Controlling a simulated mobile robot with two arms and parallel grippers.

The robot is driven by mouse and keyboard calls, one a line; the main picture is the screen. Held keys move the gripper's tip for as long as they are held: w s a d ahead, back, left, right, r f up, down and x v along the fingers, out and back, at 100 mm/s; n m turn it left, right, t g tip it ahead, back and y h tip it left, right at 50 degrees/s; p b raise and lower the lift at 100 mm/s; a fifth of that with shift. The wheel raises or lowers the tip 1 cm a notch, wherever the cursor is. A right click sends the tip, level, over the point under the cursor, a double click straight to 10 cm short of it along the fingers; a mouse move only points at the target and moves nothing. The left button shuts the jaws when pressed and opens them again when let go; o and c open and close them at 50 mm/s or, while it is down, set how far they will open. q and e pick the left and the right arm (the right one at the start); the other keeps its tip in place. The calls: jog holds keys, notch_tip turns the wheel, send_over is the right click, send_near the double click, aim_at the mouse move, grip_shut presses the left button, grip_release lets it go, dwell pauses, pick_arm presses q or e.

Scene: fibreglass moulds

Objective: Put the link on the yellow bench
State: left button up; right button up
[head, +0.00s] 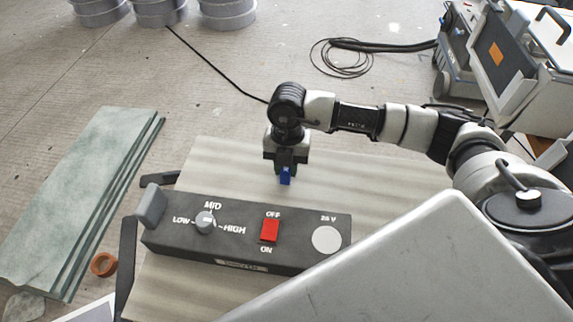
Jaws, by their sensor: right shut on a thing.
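My right gripper (285,166) points down over the pale wood-grain bench top (225,165), behind the dark control box. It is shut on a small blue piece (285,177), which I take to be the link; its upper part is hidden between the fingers. The blue piece appears to be above the bench top, though I cannot tell the gap. The bench top looks pale beige, and no clearly yellow bench shows. My left gripper is not in view.
The dark control box (180,235) with a knob (205,222) and red switch (270,230) lies across the bench. Green-grey slabs (75,200) and an orange ring (103,264) are at left. Grey drums (160,10), a cable coil (343,58) and a machine (525,70) are behind.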

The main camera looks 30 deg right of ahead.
jog(key=shift+f, duration=0.1)
jog(key=o, duration=0.9)
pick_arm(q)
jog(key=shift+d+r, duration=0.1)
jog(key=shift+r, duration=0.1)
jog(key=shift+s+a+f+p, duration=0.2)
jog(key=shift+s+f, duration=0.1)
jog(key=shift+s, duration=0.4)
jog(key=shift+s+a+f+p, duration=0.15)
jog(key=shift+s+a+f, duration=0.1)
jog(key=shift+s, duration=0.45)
pick_arm(e)
notch_tip(320, 180, up, 12)
jog(key=w+d, duration=0.1)
jog(key=shift+w, duration=0.2)
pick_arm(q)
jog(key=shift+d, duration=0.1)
